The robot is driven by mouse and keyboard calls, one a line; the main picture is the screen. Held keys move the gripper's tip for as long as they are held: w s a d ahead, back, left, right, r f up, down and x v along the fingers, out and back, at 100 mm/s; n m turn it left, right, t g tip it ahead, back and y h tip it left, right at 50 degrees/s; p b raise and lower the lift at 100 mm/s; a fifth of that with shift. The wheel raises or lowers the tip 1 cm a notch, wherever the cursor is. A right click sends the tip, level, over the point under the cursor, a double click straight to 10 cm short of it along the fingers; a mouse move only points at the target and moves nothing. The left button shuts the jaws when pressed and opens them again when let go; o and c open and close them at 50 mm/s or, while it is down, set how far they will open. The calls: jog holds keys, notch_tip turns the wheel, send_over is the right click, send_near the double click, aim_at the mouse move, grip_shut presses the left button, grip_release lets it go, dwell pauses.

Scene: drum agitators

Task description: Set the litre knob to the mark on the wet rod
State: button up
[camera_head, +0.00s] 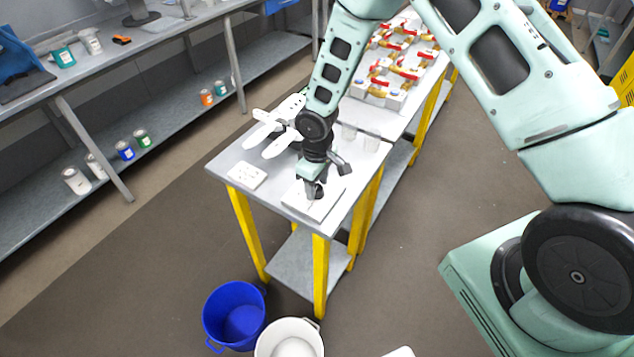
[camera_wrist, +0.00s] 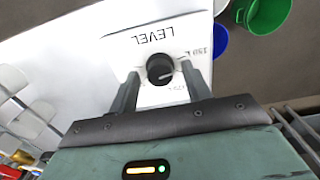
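The black round litre knob (camera_wrist: 160,69) sits on a white panel (camera_wrist: 100,58) printed LEVEL in the wrist view. A "150 L" mark is printed near it, and a second, smaller litre label is partly hidden by my right finger. In the wrist view my gripper (camera_wrist: 161,80) is open, with one finger on each side of the knob and a gap on both sides. In the head view my gripper (camera_head: 312,193) points down over the white panel (camera_head: 325,208) at the table's front corner, hiding the knob. I cannot make out a wet rod.
White paddle-like pieces (camera_head: 275,128) and a small white plate (camera_head: 247,175) lie on the grey table (camera_head: 222,160). A blue bucket (camera_head: 234,316) and a white bucket (camera_head: 290,340) stand on the floor below.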

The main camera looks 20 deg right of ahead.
jog(key=c, duration=0.9)
jog(key=shift+o, duration=0.3)
jog(key=shift+f+m+b, duration=0.1)
jog(key=shift+m+b, duration=0.3)
jog(key=shift+b, duration=0.05)
jog(key=m+b, duration=0.2)
jog(key=shift+m, duration=0.4)
jog(key=m+b, duration=0.2)
jog(key=m, duration=0.1)
jog(key=shift+m+b, duration=0.4)
jog(key=m+b, duration=0.1)
jog(key=m, duration=0.3)
jog(key=shift+m+b, duration=0.45)
jog(key=shift+m, duration=1.65)
